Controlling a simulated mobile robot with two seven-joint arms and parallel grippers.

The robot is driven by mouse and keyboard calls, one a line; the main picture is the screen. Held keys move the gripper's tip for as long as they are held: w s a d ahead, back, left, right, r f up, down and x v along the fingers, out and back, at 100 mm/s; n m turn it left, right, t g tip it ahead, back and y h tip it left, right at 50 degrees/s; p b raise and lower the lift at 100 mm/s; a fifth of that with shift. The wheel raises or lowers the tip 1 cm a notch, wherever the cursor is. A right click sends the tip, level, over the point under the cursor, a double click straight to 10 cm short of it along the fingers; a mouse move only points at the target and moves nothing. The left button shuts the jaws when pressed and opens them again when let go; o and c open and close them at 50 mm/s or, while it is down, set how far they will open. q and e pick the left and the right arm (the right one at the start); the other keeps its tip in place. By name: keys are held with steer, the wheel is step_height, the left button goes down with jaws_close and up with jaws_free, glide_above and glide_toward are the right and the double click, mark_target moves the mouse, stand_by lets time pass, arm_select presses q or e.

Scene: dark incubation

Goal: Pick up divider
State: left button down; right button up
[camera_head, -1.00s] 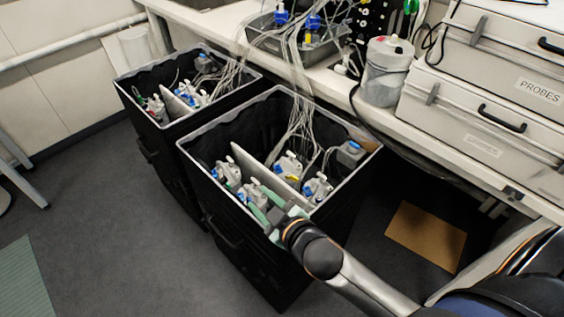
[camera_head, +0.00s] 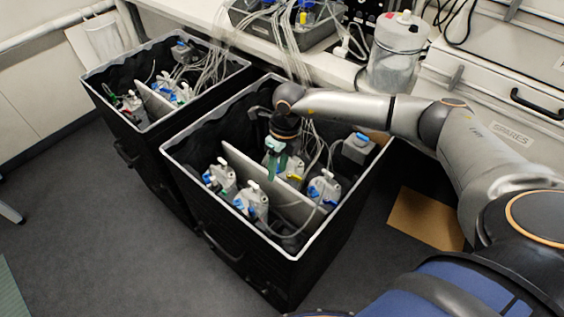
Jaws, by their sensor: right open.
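A pale flat divider (camera_head: 241,164) stands on edge inside the near black box (camera_head: 181,173), running diagonally between bottles with blue and white caps. My right gripper (camera_head: 276,165) points down into this box from above, with its green-padded fingers open. In the picture it is close to the middle of the divider and over a bottle behind it. I cannot tell whether it touches either one. Part of the far side of the divider is hidden by bottles and tubing. Another pale divider (camera_head: 152,101) stands in the far black box (camera_head: 101,98). My left gripper is out of view.
Bottles (camera_head: 250,200) with thin tubes crowd both sides of the near divider. A bundle of tubes (camera_head: 217,60) drops from the bench. A clear jar (camera_head: 397,55) and grey cases (camera_head: 505,90) stand on the bench. Cardboard (camera_head: 425,220) lies on the floor at right.

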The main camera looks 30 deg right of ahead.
mark_target(288, 187)
steer(key=shift+h, duration=0.6)
steer(key=d+f+b, duration=0.1)
steer(key=d, duration=0.1)
steer(key=w+d+f+b, duration=0.1)
steer(key=f, duration=0.1)
steer(key=shift+d+f, duration=0.15)
steer(key=shift+d, duration=0.25)
steer(key=shift+d+f, duration=0.15)
steer(key=shift+s+f+b, duration=0.1)
steer(key=shift+f+b, duration=0.2)
steer(key=shift+b, duration=0.2)
step_height(288, 187, down, 8)
steer(key=b, duration=0.6)
steer(key=shift+f+b, duration=0.35)
steer(key=shift+f, duration=0.15)
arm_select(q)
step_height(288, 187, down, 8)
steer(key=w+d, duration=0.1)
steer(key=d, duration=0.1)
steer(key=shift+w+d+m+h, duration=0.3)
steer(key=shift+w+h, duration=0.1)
arm_select(e)
jaws_close()
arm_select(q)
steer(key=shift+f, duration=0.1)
arm_select(e)
steer(key=shift+r, duration=0.1)
